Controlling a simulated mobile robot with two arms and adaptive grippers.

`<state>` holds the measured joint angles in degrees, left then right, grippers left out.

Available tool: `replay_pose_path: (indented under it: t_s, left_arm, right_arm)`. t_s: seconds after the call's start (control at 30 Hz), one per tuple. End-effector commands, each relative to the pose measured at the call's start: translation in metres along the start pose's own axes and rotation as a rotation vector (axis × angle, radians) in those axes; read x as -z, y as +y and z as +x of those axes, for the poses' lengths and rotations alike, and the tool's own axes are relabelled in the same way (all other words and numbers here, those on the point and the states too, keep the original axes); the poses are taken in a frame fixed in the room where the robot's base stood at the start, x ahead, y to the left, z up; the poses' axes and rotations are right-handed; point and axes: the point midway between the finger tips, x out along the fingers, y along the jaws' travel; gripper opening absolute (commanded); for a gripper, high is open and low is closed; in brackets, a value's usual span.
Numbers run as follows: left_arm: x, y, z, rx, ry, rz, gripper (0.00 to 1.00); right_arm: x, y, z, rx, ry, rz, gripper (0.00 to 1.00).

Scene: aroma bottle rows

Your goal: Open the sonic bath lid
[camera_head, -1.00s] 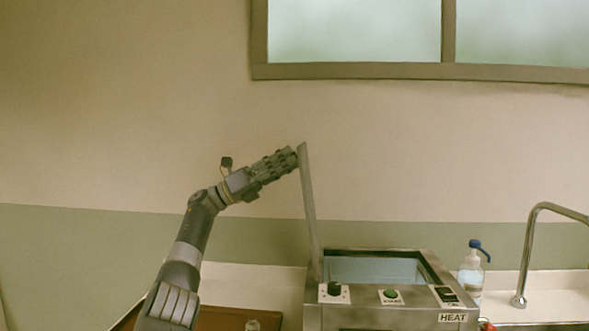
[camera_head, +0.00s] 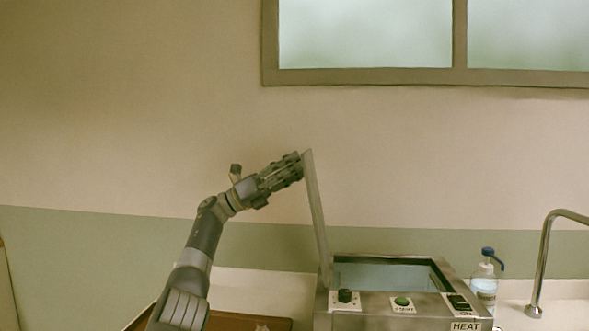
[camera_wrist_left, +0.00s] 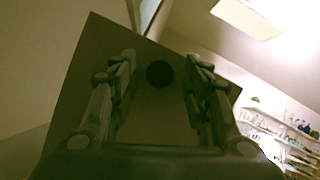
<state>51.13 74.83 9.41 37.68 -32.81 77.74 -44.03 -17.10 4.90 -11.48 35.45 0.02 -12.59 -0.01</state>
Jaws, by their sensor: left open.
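The sonic bath (camera_head: 410,322) is a metal box on the counter, with its basin (camera_head: 385,276) uncovered. Its lid (camera_head: 317,215) stands almost upright on the bath's left side, seen edge-on in the head view. My left gripper (camera_head: 300,167) is at the lid's top end, on its left side; I cannot tell whether it touches. In the left wrist view the lid (camera_wrist_left: 155,120) is a dark panel with a round black knob (camera_wrist_left: 159,74). The open fingers of the left gripper (camera_wrist_left: 158,68) appear on either side of the knob. My right gripper is not in view.
A bottle with a blue top (camera_head: 484,280) and a tap (camera_head: 540,265) stand to the right. A brown tray (camera_head: 245,323) lies left of the bath.

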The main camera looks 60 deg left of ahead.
Motion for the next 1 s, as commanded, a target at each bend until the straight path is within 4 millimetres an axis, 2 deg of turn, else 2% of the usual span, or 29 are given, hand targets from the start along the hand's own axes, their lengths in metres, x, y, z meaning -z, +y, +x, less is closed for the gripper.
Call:
replay_pose_path:
  t_s: [0.27,0.53,0.8,1.0]
  left_arm:
    - [0.001,0.002,-0.037,-0.006,0.002,-0.002,0.44]
    - [-0.001,0.001,-0.097,-0.005,-0.003,0.0,0.44]
    - [-0.001,0.0,-0.114,0.0,-0.004,0.001,0.44]
    - [-0.001,0.0,-0.117,0.0,-0.002,0.001,0.44]
  right_arm:
    - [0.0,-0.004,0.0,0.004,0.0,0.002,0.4]
    - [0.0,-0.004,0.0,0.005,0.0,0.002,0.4]
    - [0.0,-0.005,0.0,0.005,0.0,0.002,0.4]
    - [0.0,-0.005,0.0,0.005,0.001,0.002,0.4]
